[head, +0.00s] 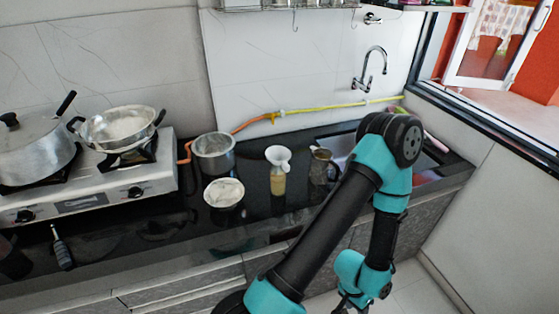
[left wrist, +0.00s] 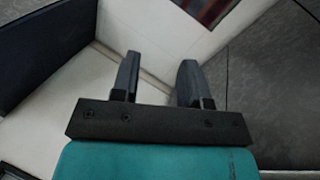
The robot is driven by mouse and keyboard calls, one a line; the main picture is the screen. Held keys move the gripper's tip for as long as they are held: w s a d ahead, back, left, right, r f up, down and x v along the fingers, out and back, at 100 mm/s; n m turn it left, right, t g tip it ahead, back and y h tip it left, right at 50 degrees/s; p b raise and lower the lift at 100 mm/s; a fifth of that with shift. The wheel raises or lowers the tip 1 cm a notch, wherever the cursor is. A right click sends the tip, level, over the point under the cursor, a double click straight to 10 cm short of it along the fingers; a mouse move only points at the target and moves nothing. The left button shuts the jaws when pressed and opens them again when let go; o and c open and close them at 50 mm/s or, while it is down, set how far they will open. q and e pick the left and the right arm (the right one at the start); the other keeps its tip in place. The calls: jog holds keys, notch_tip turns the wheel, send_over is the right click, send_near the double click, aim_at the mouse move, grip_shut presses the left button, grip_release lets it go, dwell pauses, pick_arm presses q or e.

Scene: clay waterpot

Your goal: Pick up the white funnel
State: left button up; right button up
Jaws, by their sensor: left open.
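The white funnel (head: 278,155) sits in the mouth of a small bottle (head: 278,182) with yellowish contents. The bottle stands upright on the dark counter (head: 255,215). One arm shows in the head view; it bends over the counter's right part and hangs down in front of the cabinets. I take it as my left arm. Its gripper is low at the bottom edge, well below and right of the funnel. In the left wrist view my left gripper (left wrist: 158,65) is open and empty above pale floor. The funnel is not in that view. My right gripper is not in view.
A metal pot (head: 213,153) and a bowl of pale contents (head: 224,193) stand left of the bottle. A brownish pot (head: 322,165) stands to its right. A stove (head: 95,190) with cookware is at the left. A tap (head: 370,68) is behind.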

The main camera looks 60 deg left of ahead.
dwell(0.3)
pick_arm(q)
jog(key=o, duration=1.1)
